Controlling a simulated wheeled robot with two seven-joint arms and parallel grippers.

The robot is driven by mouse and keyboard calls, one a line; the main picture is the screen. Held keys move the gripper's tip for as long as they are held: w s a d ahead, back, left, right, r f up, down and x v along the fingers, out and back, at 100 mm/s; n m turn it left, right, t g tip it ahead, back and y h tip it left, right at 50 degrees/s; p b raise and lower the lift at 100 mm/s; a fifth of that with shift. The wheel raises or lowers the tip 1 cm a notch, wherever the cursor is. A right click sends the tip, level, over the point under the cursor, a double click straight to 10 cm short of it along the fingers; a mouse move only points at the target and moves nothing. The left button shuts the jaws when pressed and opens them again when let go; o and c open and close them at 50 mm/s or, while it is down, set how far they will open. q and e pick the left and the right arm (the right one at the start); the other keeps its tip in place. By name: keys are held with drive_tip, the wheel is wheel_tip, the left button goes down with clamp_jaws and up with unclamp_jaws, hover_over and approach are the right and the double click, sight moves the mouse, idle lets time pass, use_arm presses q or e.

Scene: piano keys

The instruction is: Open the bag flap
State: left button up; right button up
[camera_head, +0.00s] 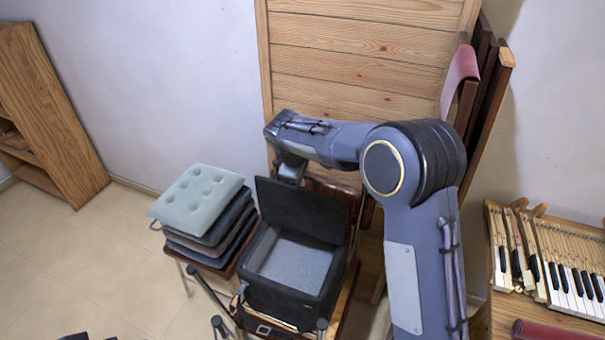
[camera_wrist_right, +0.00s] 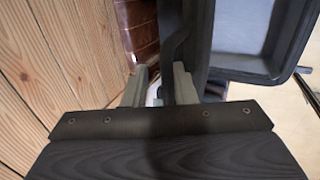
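The black bag (camera_head: 285,295) stands on a seat in the middle of the head view. Its flap (camera_head: 305,212) stands up at the back edge, so the grey inside shows. My right gripper (camera_head: 290,172) is at the flap's upper back side, its fingertips largely hidden there. In the right wrist view its two pale fingers (camera_wrist_right: 162,85) are apart. The dark flap (camera_wrist_right: 172,40) runs down beside the right-hand finger and partly into the gap. I cannot tell whether they touch. The bag's open body (camera_wrist_right: 245,45) lies to the right.
A stack of cushions (camera_head: 200,200) sits left of the bag. A wooden panel (camera_head: 365,50) and leaning folded chairs (camera_head: 485,90) stand behind. Piano keys (camera_head: 560,265) lie at the right. A wooden shelf (camera_head: 45,110) is far left; the floor before it is clear.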

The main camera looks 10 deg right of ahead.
drive_tip(key=b+v, duration=0.1)
drive_tip(key=v, duration=0.7)
drive_tip(key=shift+f, duration=0.15)
